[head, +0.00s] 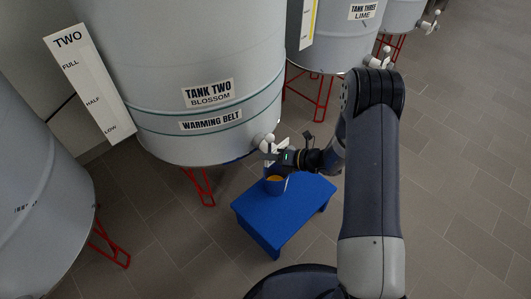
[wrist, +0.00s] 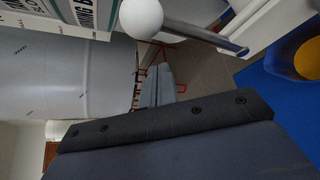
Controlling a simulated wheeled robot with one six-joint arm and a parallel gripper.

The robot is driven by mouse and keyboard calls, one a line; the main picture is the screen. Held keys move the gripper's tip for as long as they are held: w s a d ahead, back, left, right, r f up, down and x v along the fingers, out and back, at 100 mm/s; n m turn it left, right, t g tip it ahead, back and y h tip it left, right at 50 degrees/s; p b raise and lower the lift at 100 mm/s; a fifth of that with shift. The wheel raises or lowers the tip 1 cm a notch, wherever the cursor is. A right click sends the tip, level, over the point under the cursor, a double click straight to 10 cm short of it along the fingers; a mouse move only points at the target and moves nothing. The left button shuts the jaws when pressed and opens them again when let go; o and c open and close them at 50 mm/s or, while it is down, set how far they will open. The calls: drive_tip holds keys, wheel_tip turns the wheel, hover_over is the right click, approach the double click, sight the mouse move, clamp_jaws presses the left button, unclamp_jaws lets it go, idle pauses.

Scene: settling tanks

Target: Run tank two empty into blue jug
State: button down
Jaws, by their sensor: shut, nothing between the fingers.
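Tank two (head: 205,60) is a large pale grey tank labelled "TANK TWO BLOSSOM". Its white gauge board (head: 88,85) reads full, half and low, with no coloured strip visible on it. Its tap (head: 263,141) has a white round part, which is large in the wrist view (wrist: 141,18) with a grey metal bar running right from it. The blue jug (head: 277,186) stands on a blue stool below the tap, with orange-yellow contents; it also shows at the right of the wrist view (wrist: 283,52). My gripper (head: 272,156) is shut and empty, close beside the tap; contact is unclear.
The blue stool (head: 300,207) stands on grey floor tiles. Tank three (head: 335,40), labelled lime, stands behind to the right with its own tap (head: 386,57). Another tank (head: 35,200) is at the left. Red legs (head: 205,188) support the tanks. The floor at right is clear.

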drive_tip(key=p+v, duration=0.2)
drive_tip(key=v, duration=0.8)
drive_tip(key=shift+f, duration=0.3)
